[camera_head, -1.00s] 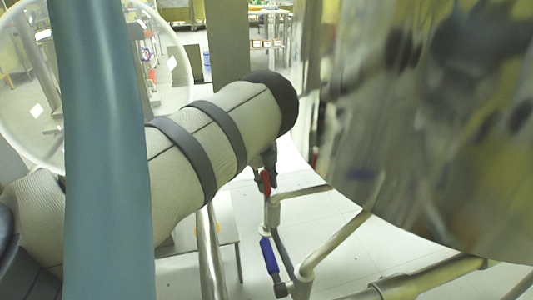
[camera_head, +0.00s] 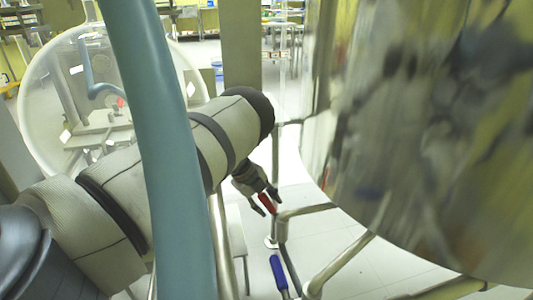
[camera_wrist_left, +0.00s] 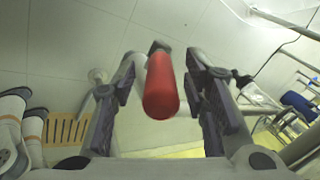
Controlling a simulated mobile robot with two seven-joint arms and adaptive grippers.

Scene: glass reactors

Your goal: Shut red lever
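The red lever (camera_head: 267,203) is on the pipework below the large shiny vessel in the head view. In the left wrist view the red lever (camera_wrist_left: 161,88) points toward the camera, between the two fingers. My left gripper (camera_head: 264,203) reaches down to it from the end of the padded grey arm. The wrist view shows my left gripper (camera_wrist_left: 162,68) open, with one finger on each side of the lever and small gaps beside it. Whether a fingertip touches it is unclear. My right gripper is not in view.
A blue-handled lever (camera_head: 278,272) hangs on the pipes just below the red one. Pale pipes (camera_head: 340,265) run to the right under the big vessel (camera_head: 420,130). A teal hose or column (camera_head: 165,150) crosses the view at the left, in front of my arm.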

